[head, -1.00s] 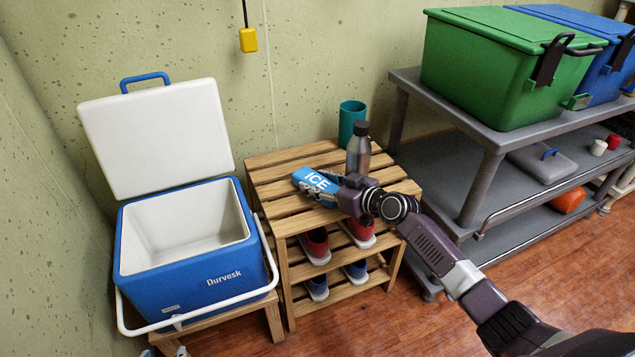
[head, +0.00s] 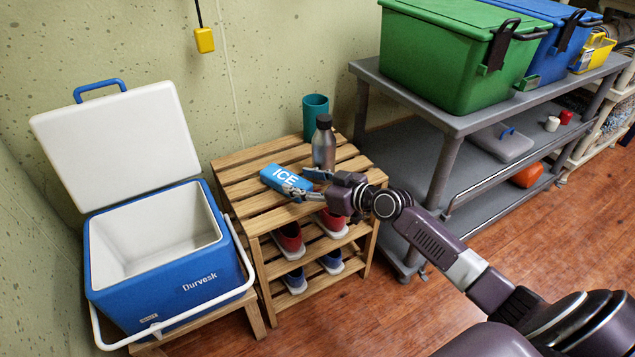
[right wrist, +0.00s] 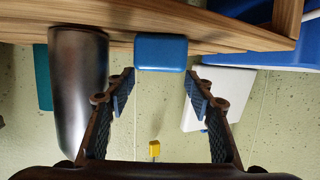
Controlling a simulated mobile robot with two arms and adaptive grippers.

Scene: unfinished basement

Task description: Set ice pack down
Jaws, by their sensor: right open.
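The blue ice pack (head: 284,179) with white "ICE" lettering lies on the slatted top of the wooden rack (head: 243,184), near its front edge. In the right wrist view, which is upside down, the ice pack (right wrist: 161,50) lies against the wood, just beyond the fingertips. My right gripper (head: 307,184) is open at the pack's right end, its fingers spread to either side. In the wrist view my right gripper (right wrist: 160,82) has empty space between its pads. My left gripper is out of view.
A metal bottle (head: 323,147) and a teal cup (head: 315,118) stand behind the gripper on the rack. Shoes sit on the lower shelves. An open blue cooler (head: 170,282) is at left. A grey cart (head: 445,121) with a green bin (head: 440,62) stands right.

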